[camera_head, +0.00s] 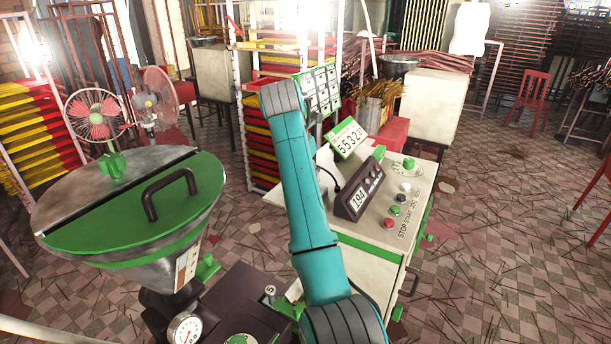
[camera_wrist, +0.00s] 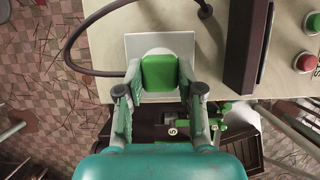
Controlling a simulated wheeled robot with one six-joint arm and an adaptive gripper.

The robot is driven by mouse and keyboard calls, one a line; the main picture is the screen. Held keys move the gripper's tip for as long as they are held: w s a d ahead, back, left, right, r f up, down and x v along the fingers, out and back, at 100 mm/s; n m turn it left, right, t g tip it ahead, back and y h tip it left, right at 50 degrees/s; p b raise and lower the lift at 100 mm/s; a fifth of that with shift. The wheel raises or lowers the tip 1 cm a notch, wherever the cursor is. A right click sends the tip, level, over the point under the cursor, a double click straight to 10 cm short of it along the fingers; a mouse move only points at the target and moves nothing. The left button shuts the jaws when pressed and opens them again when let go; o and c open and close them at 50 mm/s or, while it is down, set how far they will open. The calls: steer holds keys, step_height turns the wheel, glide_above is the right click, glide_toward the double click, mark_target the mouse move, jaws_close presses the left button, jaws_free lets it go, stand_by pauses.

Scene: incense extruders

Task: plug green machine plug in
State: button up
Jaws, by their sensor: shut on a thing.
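In the wrist view my gripper (camera_wrist: 160,92) is shut on a green plug (camera_wrist: 159,73), with one finger on each side of it. A white square plate (camera_wrist: 186,45) is right behind the plug, at the edge of a cream cabinet top (camera_wrist: 105,40). I cannot tell whether the plug is seated in the plate or only in front of it. A dark cable (camera_wrist: 72,40) loops from near the plug's left to a round fitting (camera_wrist: 205,11) on the cabinet. In the head view my teal arm hides gripper, plug and plate; part of the cable (camera_head: 328,174) shows.
The cream cabinet (camera_head: 375,255) carries a dark display box (camera_head: 359,190), several buttons (camera_head: 393,210) and a tilted number sign (camera_head: 348,138). The hopper machine with a green lid (camera_head: 115,215) stands at the left. Tiled floor (camera_head: 500,230) at the right is open but littered with sticks.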

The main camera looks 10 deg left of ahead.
steer(key=shift+f, duration=0.55)
stand_by(0.7)
steer(key=o, duration=1.1)
steer(key=shift+o, duration=0.2)
steer(key=shift+r, duration=0.1)
